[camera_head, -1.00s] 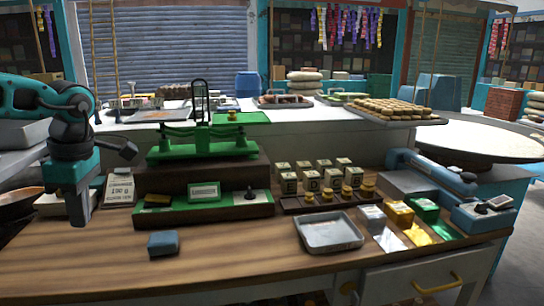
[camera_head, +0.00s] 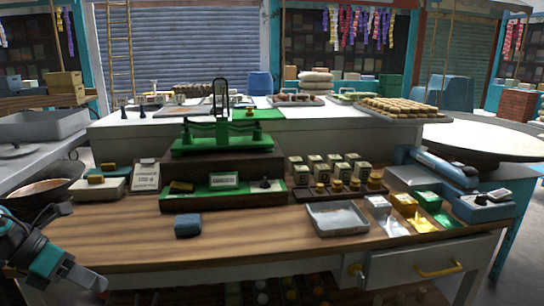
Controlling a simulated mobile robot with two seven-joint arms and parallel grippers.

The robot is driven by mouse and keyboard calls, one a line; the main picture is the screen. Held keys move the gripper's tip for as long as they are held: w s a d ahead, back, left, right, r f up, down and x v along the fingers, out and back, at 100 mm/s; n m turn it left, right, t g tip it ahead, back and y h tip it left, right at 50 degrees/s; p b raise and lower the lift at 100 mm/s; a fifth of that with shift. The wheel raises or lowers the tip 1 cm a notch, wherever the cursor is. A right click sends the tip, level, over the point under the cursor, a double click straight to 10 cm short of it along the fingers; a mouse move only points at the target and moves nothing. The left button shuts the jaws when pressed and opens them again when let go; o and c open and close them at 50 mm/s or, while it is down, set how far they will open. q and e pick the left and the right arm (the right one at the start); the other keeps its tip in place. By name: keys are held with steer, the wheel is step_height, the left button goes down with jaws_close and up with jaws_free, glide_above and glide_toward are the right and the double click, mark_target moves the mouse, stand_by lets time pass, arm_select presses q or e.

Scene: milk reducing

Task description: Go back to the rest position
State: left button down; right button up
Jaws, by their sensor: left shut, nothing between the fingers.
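My left gripper (camera_head: 88,279) is at the lower left corner of the head view, in front of and below the left part of the wooden counter (camera_head: 130,232). Its fingers are shut and hold nothing. It is apart from the counter's objects. My right gripper is not in view.
On the counter are a blue block (camera_head: 188,225), a grey metal tray (camera_head: 337,218), a green balance scale (camera_head: 222,138) and several small boxes. A dark pan (camera_head: 40,190) stands at the left, above my gripper. A drawer (camera_head: 430,267) with a yellow handle is below the counter.

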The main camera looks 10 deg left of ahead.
arm_select(q)
steer(key=s+d+f+n+t+y, duration=0.1)
steer(key=s+d+f+n+t, duration=0.15)
steer(key=f+n, duration=0.35)
steer(key=s+d+f+n+t+y, duration=0.1)
steer(key=f+n+t, duration=0.3)
steer(key=n, duration=0.5)
steer(key=s+d+f+n+t, duration=0.2)
steer(key=f+n+t, duration=0.1)
steer(key=f+n, duration=0.3)
steer(key=s+d+f+n+g+y, duration=0.1)
steer(key=s+d+f+n, duration=0.1)
steer(key=d+n, duration=0.6)
steer(key=s+d+f+n+g+y, duration=0.2)
steer(key=s+d+f+n, duration=0.1)
steer(key=d+n, duration=0.5)
steer(key=shift+s+d+f+p, duration=0.2)
steer(key=shift+d+f+p, duration=0.15)
steer(key=shift+d+f, duration=0.25)
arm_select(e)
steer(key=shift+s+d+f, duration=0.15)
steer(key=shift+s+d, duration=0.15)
